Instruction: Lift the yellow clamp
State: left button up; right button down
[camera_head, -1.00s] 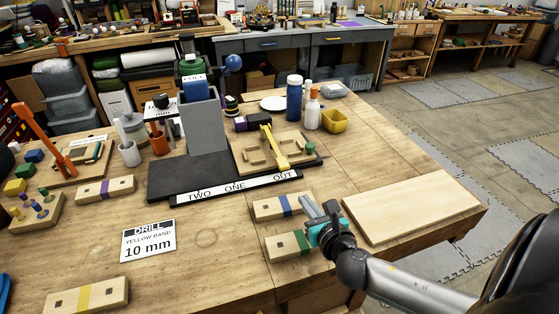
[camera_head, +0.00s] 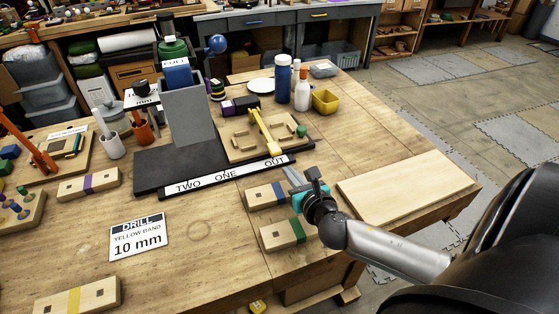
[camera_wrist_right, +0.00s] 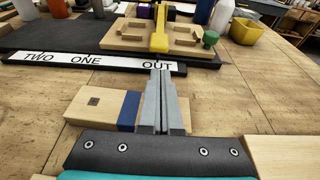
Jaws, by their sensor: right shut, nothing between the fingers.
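The yellow clamp (camera_head: 265,132) is a long yellow bar lying across a wooden fixture board (camera_head: 236,143) on the black base near the table's middle. It also shows in the right wrist view (camera_wrist_right: 159,36), straight beyond the fingertips. My right gripper (camera_head: 291,174) is shut and empty, on the near side of the black base. In the right wrist view its fingers (camera_wrist_right: 162,75) point at the word OUT and the clamp, apart from both. They cover part of the blue-banded block (camera_wrist_right: 102,107). My left gripper is not in view.
A grey upright housing (camera_head: 186,113) stands on the black base (camera_head: 160,170), left of the fixture. A green knob (camera_head: 301,131) sits right of the clamp. Blocks with blue (camera_head: 268,194) and green (camera_head: 282,234) bands lie by my right gripper. A pale board (camera_head: 410,187) lies to the right.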

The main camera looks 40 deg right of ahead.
jog(key=b+x, duration=0.1)
jog(key=x, duration=0.6)
jog(key=shift+w+f, duration=0.1)
jog(key=shift+w, duration=0.2)
jog(key=shift+d, duration=0.1)
